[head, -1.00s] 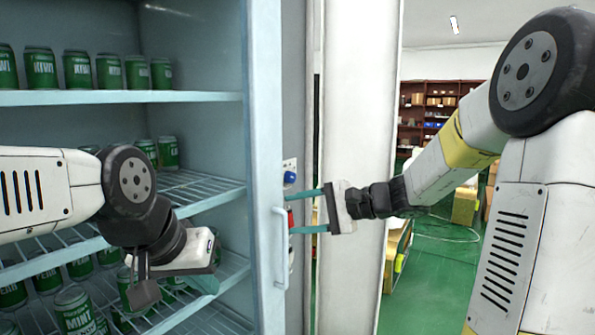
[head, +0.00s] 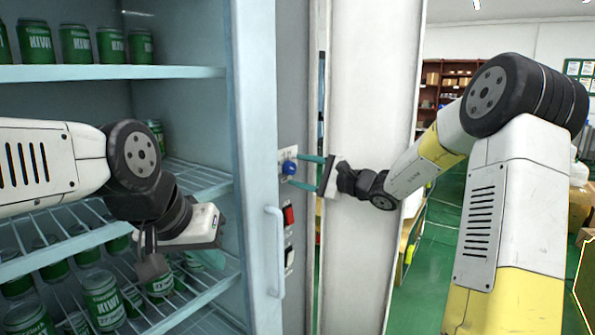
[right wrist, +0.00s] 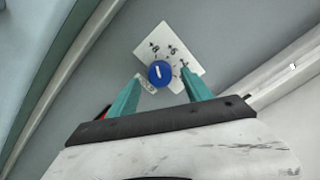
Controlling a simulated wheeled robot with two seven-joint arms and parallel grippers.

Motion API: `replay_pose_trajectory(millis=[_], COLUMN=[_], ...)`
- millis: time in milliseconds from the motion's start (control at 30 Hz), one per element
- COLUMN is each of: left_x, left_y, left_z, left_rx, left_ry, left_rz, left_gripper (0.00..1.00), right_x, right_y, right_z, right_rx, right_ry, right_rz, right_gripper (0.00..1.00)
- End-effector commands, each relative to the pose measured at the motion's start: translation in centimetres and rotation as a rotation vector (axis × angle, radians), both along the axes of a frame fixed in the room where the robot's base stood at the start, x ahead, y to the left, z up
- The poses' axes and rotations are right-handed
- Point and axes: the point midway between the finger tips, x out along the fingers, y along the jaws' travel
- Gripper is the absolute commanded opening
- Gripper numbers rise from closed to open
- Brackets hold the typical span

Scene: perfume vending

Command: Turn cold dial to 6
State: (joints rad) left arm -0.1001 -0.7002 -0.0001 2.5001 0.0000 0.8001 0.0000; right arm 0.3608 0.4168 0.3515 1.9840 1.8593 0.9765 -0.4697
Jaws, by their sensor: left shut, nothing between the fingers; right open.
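The cold dial (head: 289,168) is a round blue knob on a white plate (head: 287,153) on the cooler's side panel. In the right wrist view the dial (right wrist: 160,73) has a white pointer line running roughly toward the top of the picture. Small dark numbers show on its plate (right wrist: 165,38); one looks like 8 and one like 6. My right gripper (head: 301,171) is open, with its teal fingers on either side of the dial. I cannot tell whether they touch it. My left gripper (head: 208,258) is shut and empty, in front of the cooler shelves.
The cooler's shelves (head: 110,72) hold several green cans. A red switch (head: 288,215) sits below the dial. A vertical handle (head: 275,250) stands left of the switch. A white pillar (head: 370,90) is close behind my right gripper.

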Motion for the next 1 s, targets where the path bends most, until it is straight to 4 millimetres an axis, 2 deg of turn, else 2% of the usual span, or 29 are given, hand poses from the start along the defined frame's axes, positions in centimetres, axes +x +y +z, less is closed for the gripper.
replay_pose_trajectory(millis=[200, 433, 467, 733, 1000], left_x=[0.0, 0.0, 0.0, 0.0, 0.01], left_y=[0.0, 0.0, 0.0, 0.0, 0.0], left_z=[0.0, 0.0, 0.0, 0.0, 0.01], left_rx=[0.0, 0.0, 0.0, 0.0, 0.0], left_ry=[0.0, 0.0, 0.0, 0.0, 0.0], left_rz=[0.0, 0.0, 0.0, 0.0, 0.0], left_gripper=[0.0, 0.0, 0.0, 0.0, 0.0], right_x=[0.92, 0.96, 0.96, 0.93, 0.92], right_y=[1.29, 1.32, 1.32, 1.29, 1.29], right_z=[0.0, 0.0, 0.0, -0.02, -0.05], right_rx=[0.0, -0.001, -0.001, -0.001, 0.013], right_ry=[0.0, -0.001, -0.001, 0.001, 0.02], right_rz=[0.0, -0.001, -0.001, 0.0, 0.0], right_gripper=[0.58, 0.58, 0.54, 0.01, 0.0])
